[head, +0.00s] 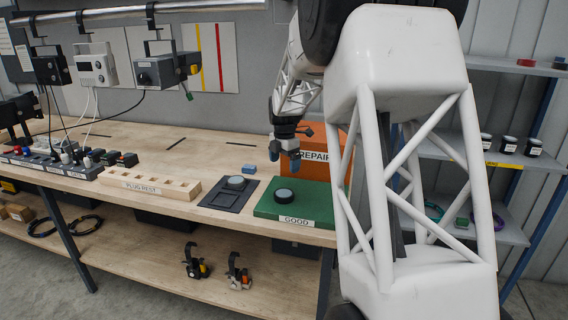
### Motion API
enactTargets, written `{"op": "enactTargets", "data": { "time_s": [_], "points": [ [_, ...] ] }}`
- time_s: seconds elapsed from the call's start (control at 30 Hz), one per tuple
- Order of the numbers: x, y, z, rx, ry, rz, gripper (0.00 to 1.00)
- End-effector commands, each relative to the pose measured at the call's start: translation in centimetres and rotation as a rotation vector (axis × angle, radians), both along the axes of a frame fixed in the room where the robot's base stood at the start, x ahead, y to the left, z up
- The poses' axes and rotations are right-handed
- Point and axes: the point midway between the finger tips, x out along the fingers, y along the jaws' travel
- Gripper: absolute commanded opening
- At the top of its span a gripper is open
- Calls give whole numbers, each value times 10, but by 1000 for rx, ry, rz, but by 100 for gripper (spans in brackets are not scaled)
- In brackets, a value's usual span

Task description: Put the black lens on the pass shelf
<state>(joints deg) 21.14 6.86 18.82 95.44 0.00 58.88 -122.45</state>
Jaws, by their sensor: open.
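A round dark disc (284,196), which looks like the black lens, lies on the green block (295,215) labelled GOOD at the bench's front right. A second similar dark disc (236,182) lies on a flat black tray (217,198) just left of it. I cannot tell the two discs apart as lens or other part. My gripper (285,160) is open with blue fingertips pointing down, above the disc on the green block and apart from it. No surface is labelled as the pass shelf in readable words.
An orange bin (311,163) labelled REPAIR stands behind the green block, partly hidden by my arm. A wooden PLUG REST block (148,184) sits left. A shelf rack (450,150) with small jars stands at the right. A small blue piece (249,169) lies behind the tray.

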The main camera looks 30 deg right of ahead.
Motion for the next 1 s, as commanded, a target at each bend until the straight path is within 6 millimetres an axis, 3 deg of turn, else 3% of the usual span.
{"op": "enactTargets", "data": {
  "time_s": [0.27,0.47,0.67,1.0],
  "points": [
    [-2,3,3,-1,-2,-11,100],
    [-18,23,17,-5,-12,-88,100],
    [-53,62,42,-8,-35,-252,100],
    [-134,134,77,1,-83,-602,100]
  ]
}}
